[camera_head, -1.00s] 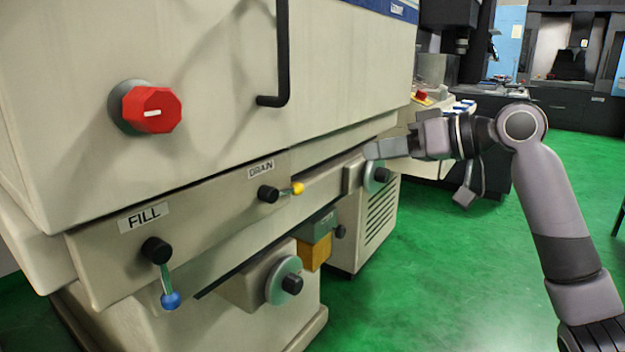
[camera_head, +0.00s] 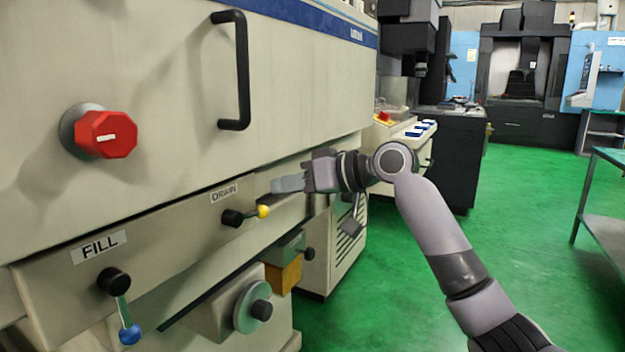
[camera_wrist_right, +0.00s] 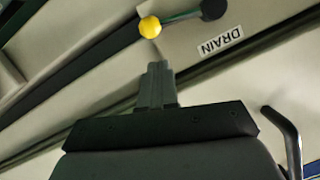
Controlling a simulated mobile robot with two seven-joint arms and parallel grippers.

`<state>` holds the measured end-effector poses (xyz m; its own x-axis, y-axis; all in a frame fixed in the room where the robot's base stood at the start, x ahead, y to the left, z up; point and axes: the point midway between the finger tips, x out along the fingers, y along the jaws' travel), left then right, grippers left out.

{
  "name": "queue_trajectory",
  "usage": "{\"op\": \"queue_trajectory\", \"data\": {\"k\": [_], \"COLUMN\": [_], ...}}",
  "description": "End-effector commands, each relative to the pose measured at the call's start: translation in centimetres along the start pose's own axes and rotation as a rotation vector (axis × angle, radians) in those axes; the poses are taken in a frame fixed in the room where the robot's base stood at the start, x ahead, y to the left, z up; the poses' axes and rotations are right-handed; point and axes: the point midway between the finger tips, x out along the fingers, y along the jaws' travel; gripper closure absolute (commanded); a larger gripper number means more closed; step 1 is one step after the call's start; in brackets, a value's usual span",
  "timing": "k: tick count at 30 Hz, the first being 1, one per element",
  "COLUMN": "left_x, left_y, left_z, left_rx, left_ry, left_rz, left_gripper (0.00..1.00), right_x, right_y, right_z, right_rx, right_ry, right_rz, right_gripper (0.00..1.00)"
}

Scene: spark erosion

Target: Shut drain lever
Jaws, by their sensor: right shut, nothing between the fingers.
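The drain lever (camera_head: 246,215) sits on the machine's front panel below the "DRAIN" label (camera_head: 224,193). It has a black hub and a short rod ending in a yellow ball, and the rod points right, close to level. It also shows at the top of the right wrist view, with its yellow ball (camera_wrist_right: 150,27) ahead of the fingertips. My right gripper (camera_head: 276,185) is shut and empty, just right of and slightly above the yellow ball, with a gap between them. My left gripper is not in view.
The fill lever (camera_head: 121,307) with a blue ball hangs down at the lower left. A red knob (camera_head: 105,134) and a black door handle (camera_head: 238,70) stick out above the panel. A round handwheel (camera_head: 252,307) juts out below.

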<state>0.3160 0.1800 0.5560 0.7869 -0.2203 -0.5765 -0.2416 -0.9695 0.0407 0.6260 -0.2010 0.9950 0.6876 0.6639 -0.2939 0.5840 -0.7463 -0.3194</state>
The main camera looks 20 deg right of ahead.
Motion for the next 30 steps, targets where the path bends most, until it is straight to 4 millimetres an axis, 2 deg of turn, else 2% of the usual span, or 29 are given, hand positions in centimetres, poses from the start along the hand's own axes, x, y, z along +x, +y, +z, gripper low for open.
{"op": "queue_trajectory", "data": {"k": [1, 7, 30], "left_x": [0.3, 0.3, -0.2], "left_y": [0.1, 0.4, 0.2], "left_z": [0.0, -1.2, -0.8], "left_rx": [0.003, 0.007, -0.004], "left_ry": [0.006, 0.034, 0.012], "left_rz": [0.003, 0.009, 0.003], "left_gripper": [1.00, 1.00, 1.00], "right_x": [0.7, 1.9, 2.1], "right_y": [0.1, 0.1, 0.3], "right_z": [1.0, 2.2, 2.6], "right_rx": [0.002, 0.002, 0.061], "right_ry": [-0.004, -0.003, -0.002], "right_rz": [0.000, 0.000, -0.017], "right_gripper": [1.00, 1.00, 1.00]}}
